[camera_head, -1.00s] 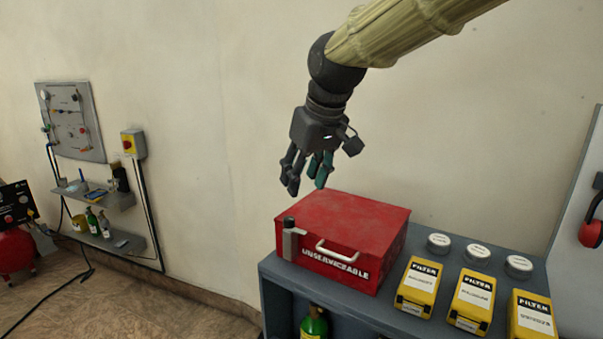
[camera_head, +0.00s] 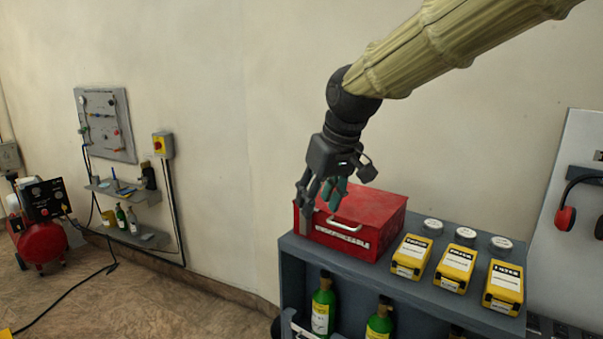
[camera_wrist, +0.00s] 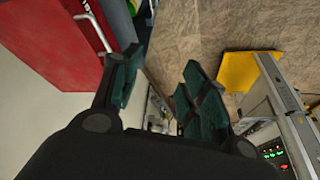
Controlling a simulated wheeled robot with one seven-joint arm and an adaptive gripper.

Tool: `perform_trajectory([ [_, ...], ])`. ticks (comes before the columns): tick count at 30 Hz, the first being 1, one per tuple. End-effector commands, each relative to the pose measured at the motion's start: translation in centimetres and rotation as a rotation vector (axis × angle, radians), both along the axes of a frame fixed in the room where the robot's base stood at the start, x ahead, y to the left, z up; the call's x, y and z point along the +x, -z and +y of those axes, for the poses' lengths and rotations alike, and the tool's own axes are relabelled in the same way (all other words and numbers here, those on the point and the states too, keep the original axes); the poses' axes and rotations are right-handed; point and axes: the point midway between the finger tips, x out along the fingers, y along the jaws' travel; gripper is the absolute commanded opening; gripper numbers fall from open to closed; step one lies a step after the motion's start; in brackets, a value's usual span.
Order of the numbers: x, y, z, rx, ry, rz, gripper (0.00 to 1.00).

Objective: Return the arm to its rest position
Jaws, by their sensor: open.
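My gripper (camera_head: 325,203) hangs fingers-down from my sleeved arm in the head view. It overlaps the left front part of the red box marked "UNSERVICEABLE" (camera_head: 372,212). In the wrist view the gripper (camera_wrist: 160,85) shows spread fingers with nothing between them. The red box (camera_wrist: 50,40) fills the upper left there, close beside one finger. I cannot tell whether they touch.
The red box stands on a grey bench (camera_head: 290,243) with yellow filter boxes (camera_head: 456,262) and round white-topped tins. Green bottles (camera_head: 322,305) stand below. A wall panel (camera_head: 105,120), shelf (camera_head: 125,190) and red compressor (camera_head: 42,240) are at left. Open floor lies between.

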Motion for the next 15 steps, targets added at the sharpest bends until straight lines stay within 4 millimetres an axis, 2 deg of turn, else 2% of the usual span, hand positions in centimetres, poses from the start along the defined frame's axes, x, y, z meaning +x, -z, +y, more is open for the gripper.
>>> perform_trajectory([
  [1,0.2,1.2,-0.2,0.004,0.005,0.010,0.44],
  [8,0.9,6.3,-0.7,0.026,0.029,0.039,0.44],
  [11,1.2,9.3,-0.8,0.039,0.042,0.059,0.44],
  [14,1.5,13.3,-1.1,0.054,0.061,0.083,0.44],
  [15,1.5,15.3,-1.3,0.061,0.072,0.095,0.44],
])
